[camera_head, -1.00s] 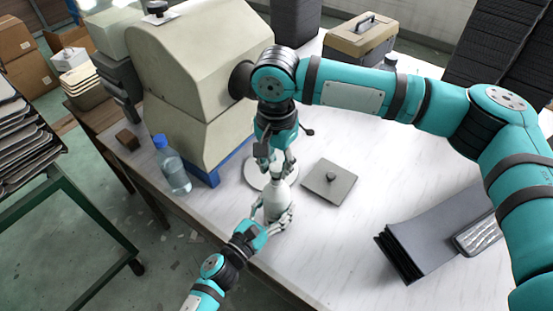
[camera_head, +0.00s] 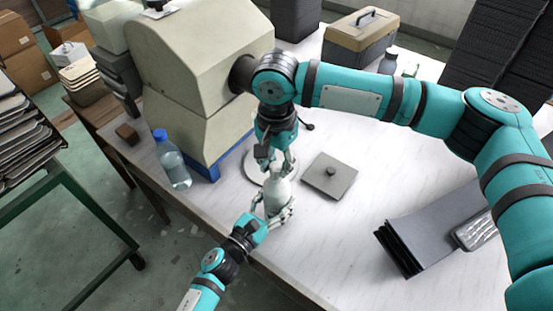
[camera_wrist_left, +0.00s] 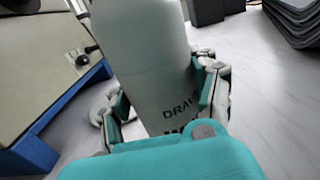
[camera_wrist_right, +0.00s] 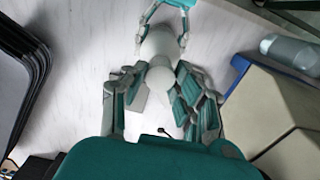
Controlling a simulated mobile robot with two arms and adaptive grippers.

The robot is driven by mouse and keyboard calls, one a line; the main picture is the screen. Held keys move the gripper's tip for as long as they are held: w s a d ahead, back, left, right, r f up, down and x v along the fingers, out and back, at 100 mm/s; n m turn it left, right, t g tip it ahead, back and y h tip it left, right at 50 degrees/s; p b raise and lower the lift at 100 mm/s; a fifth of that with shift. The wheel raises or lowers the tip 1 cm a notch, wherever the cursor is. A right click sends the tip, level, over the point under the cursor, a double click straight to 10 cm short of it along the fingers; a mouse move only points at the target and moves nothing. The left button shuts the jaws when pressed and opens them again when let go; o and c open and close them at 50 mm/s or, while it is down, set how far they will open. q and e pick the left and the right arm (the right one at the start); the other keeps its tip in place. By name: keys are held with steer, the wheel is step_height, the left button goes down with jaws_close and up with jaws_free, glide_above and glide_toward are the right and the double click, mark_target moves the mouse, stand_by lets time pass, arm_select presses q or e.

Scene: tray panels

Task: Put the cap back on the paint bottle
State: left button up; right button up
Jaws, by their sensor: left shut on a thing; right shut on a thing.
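The paint bottle (camera_head: 279,188) is pale grey-white and stands nearly upright by the table's near edge; dark lettering shows in the left wrist view (camera_wrist_left: 165,90). My left gripper (camera_head: 273,212) is shut around its body from the near side. My right gripper (camera_head: 275,166) points down directly over the bottle's top, its fingers shut on a small pale piece, apparently the cap (camera_wrist_right: 162,78). In the right wrist view this piece lines up with the bottle (camera_wrist_right: 160,45) behind it. The contact between cap and neck is hidden, so I cannot tell whether the cap is seated.
A square grey plate with a knob (camera_head: 330,175) lies right of the bottle. A clear bottle with a blue lid (camera_head: 172,162) stands left, beside the large beige machine (camera_head: 195,60). Dark panels (camera_head: 425,228) lie at right.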

steer(key=shift+f, duration=0.55)
stand_by(0.4)
steer(key=shift+f+m, duration=0.1)
steer(key=shift+m, duration=0.6)
steer(key=m, duration=0.6)
steer(key=shift+a+m, duration=0.1)
steer(key=shift+m, duration=0.2)
steer(key=m, duration=0.3)
steer(key=shift+m, duration=1)
steer(key=o, duration=0.7)
